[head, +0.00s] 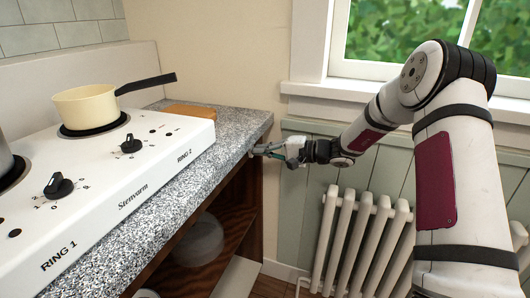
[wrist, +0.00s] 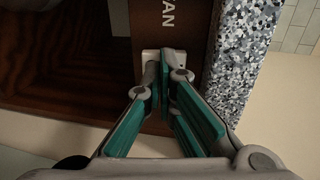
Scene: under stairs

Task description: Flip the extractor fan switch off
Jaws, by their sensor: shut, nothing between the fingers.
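The white fan switch plate (wrist: 147,55) is on a brown wooden panel under the speckled counter, below printed letters ending in "AN" (wrist: 168,14). My gripper (wrist: 164,72) is shut and empty, with its fingertips in front of the plate. The fingers cover most of the plate, so the switch's rocker and its position are hidden. I cannot tell whether the fingertips touch it. In the head view my gripper (head: 258,151) is at the counter's far right corner, just under its edge; the switch does not show there.
The speckled counter (head: 140,222) carries a white hob (head: 128,178), a cream pan (head: 86,108) and a wooden board (head: 188,110). Open shelves (head: 225,222) lie beneath. A white radiator (head: 350,240) stands right of my gripper, below the window sill.

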